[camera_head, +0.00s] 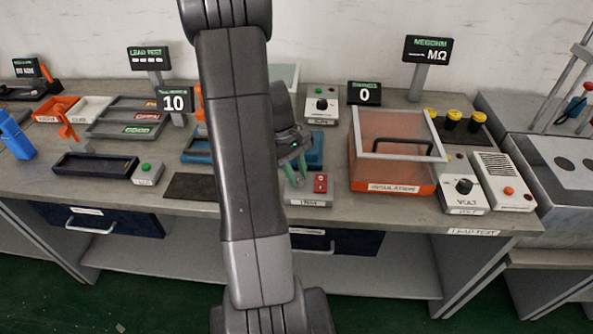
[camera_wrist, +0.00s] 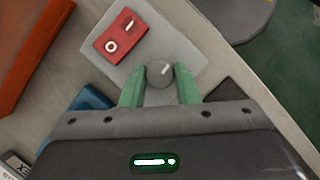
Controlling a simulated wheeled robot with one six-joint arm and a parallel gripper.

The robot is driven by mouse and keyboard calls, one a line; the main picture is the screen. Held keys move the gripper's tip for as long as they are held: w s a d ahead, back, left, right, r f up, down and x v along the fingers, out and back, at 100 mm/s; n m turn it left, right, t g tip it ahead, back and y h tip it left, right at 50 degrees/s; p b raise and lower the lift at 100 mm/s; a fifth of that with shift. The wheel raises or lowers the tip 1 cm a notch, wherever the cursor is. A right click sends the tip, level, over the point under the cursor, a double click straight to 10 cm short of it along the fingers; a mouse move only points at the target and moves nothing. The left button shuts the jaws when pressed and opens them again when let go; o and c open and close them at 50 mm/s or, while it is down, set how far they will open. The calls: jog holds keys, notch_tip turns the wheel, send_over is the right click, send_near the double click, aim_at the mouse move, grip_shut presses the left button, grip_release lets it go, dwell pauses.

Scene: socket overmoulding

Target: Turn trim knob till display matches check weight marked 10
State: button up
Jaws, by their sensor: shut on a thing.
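The trim knob (camera_wrist: 160,73) is a small round grey knob with a white pointer mark, on a pale box (camera_wrist: 179,47) with a red switch panel. In the wrist view my gripper (camera_wrist: 159,82) has its green fingers on both sides of the knob, closed on it. In the head view my gripper (camera_head: 295,178) reaches down to this box (camera_head: 309,201), and the fingers hide the knob. One black display (camera_head: 174,99) reads 10, and another (camera_head: 364,94) reads 0; their small top lines are unreadable. I cannot make out a check weight.
The red switch (camera_head: 320,183) is close beside my fingers. An orange insulation box (camera_head: 391,187) with a clear lid stands to the right. A dark mat (camera_head: 196,187) lies to the left. A volt unit (camera_head: 464,192) with its own knob is further right.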

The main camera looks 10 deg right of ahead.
dwell(0.4)
jog(key=o, duration=1)
jog(key=v, duration=1.3)
jog(key=shift+w+r+p, duration=0.15)
jog(key=shift+r+p, duration=0.2)
jog(key=shift+r, duration=0.05)
jog(key=x, duration=1.4)
jog(key=shift+a+b, duration=0.1)
jog(key=shift+b, duration=0.2)
